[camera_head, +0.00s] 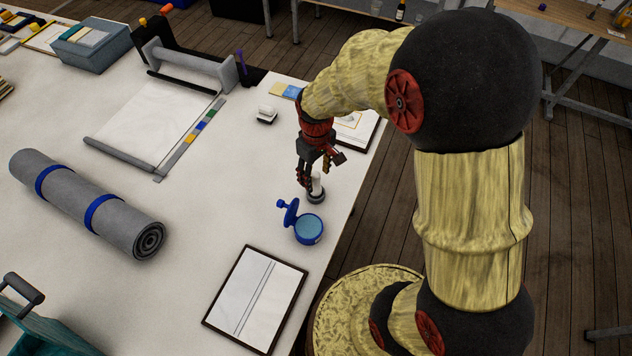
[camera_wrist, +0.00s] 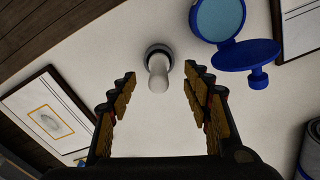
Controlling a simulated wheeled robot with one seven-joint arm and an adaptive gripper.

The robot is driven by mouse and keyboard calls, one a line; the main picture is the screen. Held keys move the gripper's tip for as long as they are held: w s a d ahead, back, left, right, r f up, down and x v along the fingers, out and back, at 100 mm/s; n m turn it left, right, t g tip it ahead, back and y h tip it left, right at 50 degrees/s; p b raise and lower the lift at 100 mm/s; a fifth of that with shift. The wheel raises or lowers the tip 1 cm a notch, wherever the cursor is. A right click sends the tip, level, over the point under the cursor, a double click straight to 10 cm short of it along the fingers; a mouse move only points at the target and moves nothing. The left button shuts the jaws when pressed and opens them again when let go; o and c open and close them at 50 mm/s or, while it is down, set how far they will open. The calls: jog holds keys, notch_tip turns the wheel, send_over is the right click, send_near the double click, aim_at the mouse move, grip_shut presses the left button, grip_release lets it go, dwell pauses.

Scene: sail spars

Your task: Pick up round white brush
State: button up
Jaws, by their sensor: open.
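The round white brush (camera_head: 317,183) stands upright on the white table near its right edge, with a white handle and a dark grey round base. In the wrist view the brush (camera_wrist: 158,68) shows from above, between and beyond the two fingertips. My gripper (camera_head: 314,172) is open just over the brush, fingers pointing down on either side of the handle's top. In the wrist view, a gap shows between the handle and each finger. My fingers partly cover the brush in the head view.
A blue open-lidded round container (camera_head: 308,230) stands close in front of the brush. A framed sheet (camera_head: 255,299) lies nearer the front edge, another framed picture (camera_head: 358,128) behind my gripper. A small white block (camera_head: 266,113) and a grey roll (camera_head: 85,202) lie left.

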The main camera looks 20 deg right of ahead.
aim_at(316, 186)
jog(key=f+b, duration=0.1)
jog(key=f, duration=0.3)
jog(key=f+b, duration=0.1)
jog(key=f, duration=0.2)
jog(key=shift+w+f, duration=0.2)
jog(key=shift+f, duration=0.15)
jog(key=c, duration=0.3)
jog(key=c, duration=0.9)
